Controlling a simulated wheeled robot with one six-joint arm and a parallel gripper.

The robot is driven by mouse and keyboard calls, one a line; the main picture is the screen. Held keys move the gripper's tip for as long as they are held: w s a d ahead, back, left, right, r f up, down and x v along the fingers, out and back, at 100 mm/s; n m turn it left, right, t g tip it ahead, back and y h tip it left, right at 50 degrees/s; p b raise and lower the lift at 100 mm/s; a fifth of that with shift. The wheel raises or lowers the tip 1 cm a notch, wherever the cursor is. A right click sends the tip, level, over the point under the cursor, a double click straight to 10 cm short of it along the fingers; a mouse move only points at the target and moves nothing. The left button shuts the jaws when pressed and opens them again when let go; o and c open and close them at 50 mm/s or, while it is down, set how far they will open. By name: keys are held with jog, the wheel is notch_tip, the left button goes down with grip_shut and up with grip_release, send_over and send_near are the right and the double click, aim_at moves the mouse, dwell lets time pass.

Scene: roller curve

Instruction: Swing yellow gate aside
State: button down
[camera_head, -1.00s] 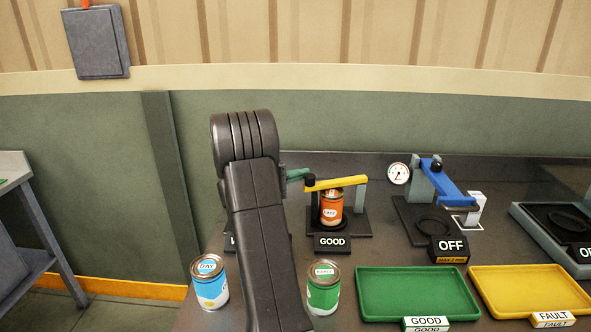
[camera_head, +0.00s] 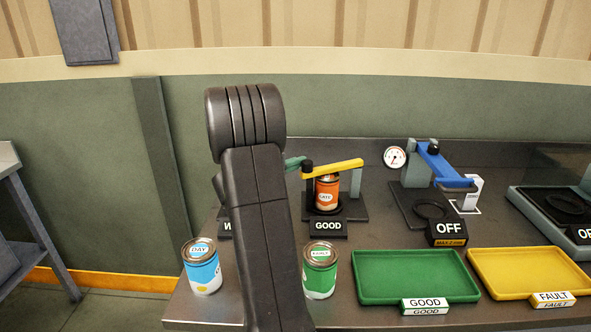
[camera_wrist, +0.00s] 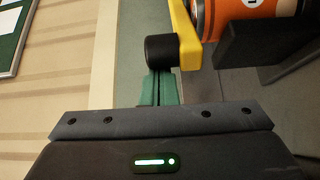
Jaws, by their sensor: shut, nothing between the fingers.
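The yellow gate (camera_head: 336,168) is a bar across the front of an orange can (camera_head: 327,192) on a dark stand behind a GOOD label. It runs from a black knob (camera_head: 307,166) at its left end to a grey post on the right. In the wrist view the yellow gate (camera_wrist: 184,34), the black knob (camera_wrist: 160,50) and part of the orange can (camera_wrist: 245,18) show near the top. My gripper (camera_head: 294,163) is shut and empty just left of the knob. Its green fingers (camera_wrist: 159,88) point at the knob; I cannot tell whether they touch it.
A blue can (camera_head: 202,272) and a green can (camera_head: 320,275) stand at the front. A green tray (camera_head: 415,277) and a yellow tray (camera_head: 530,272) lie to the right. A blue-armed station (camera_head: 445,175) with an OFF label stands behind them. My arm hides part of the bench.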

jog(key=s+d+n+t+y+b, duration=0.2)
jog(key=s+d+b, duration=0.3)
jog(key=b, duration=0.8)
jog(key=shift+s+d+n+t+y, duration=0.15)
jog(key=shift+s+n+t+y, duration=0.45)
jog(key=shift+s, duration=0.95)
jog(key=shift+b, duration=0.3)
